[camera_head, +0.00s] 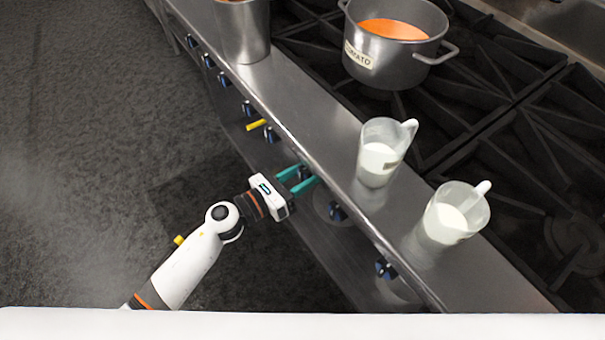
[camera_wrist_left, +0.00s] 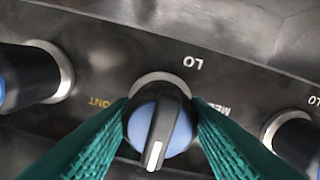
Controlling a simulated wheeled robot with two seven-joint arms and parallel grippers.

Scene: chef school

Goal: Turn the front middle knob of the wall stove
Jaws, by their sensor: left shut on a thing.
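The stove's front panel carries a row of dark knobs with blue faces. My left gripper (camera_head: 299,180) reaches the panel from the left, and its green fingers are shut around one knob (camera_head: 304,173). In the left wrist view the knob (camera_wrist_left: 160,127) sits between the fingertips (camera_wrist_left: 161,115), its white pointer line facing the bottom of the picture. The labels "LO" and part of "MED" show beside it. Other knobs stand to its left (camera_wrist_left: 30,75) and right (camera_wrist_left: 294,140). My right gripper is not in view.
Two clear jugs of white liquid (camera_head: 378,160) (camera_head: 450,215) stand on the steel ledge (camera_head: 300,115) above the knobs. A pot with orange contents (camera_head: 375,65) sits on the black grates. A metal container (camera_head: 243,35) stands farther back. The dark floor (camera_head: 90,150) is clear.

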